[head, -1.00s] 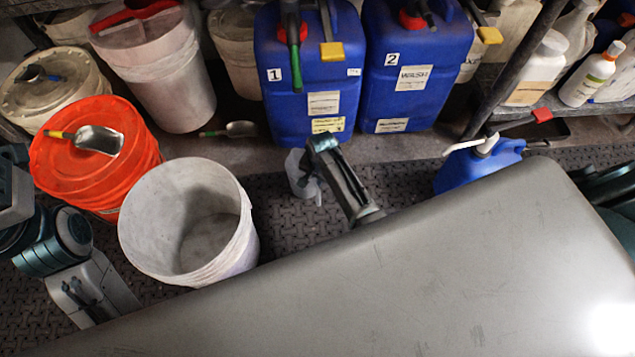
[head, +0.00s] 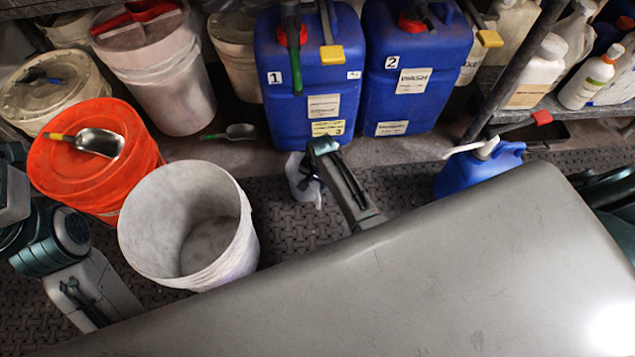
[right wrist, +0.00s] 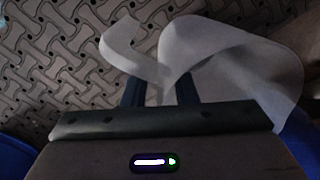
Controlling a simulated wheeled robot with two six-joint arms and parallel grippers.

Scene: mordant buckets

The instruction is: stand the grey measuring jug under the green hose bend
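The green hose bend (head: 295,68) hangs at the front of canister 1 (head: 273,100).
A white bucket (head: 245,245) stands left of the jug, and an orange lidded bucket (head: 70,175) is beyond it. Blue canister 2 (head: 435,85) stands right of canister 1. A small blue can (head: 465,175) is at right.

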